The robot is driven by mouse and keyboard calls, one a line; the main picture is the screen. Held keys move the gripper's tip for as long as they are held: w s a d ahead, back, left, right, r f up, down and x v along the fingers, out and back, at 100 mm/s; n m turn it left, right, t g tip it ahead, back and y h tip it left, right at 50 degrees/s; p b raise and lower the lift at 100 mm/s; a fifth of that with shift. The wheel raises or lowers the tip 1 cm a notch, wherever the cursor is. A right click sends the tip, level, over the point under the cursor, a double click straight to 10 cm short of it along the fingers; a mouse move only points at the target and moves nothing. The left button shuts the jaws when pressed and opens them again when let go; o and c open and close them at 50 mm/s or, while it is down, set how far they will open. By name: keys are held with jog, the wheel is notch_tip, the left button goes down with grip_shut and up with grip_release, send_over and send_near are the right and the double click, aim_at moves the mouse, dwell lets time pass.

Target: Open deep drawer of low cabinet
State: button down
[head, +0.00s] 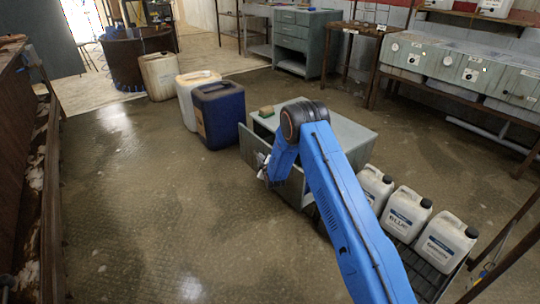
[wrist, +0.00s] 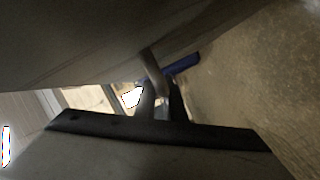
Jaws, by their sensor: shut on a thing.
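The low cabinet (head: 345,132) is a grey-green metal box on the floor in the middle of the head view. My gripper (head: 264,172) is at this front, small and partly hidden behind my arm. In the wrist view, my gripper's dark fingers (wrist: 162,98) are closed around a grey bar handle (wrist: 151,68). The dim grey panel (wrist: 90,40) above it looks like the drawer front.
A sponge-like block (head: 266,112) lies on the cabinet top. The floor (head: 150,200) left of the cabinet is clear.

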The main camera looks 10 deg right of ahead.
jog(key=s+a, duration=0.5)
jog(key=a, duration=0.4)
jog(key=s+a, duration=0.5)
jog(key=a, duration=0.4)
jog(key=shift+s, duration=0.3)
jog(key=shift+a, duration=0.1)
jog(key=c, duration=1.8)
grip_release()
jog(key=shift+c, duration=0.2)
jog(key=v, duration=1.7)
jog(key=shift+s, duration=0.2)
jog(key=shift+r, duration=0.15)
jog(key=shift+r, duration=0.1)
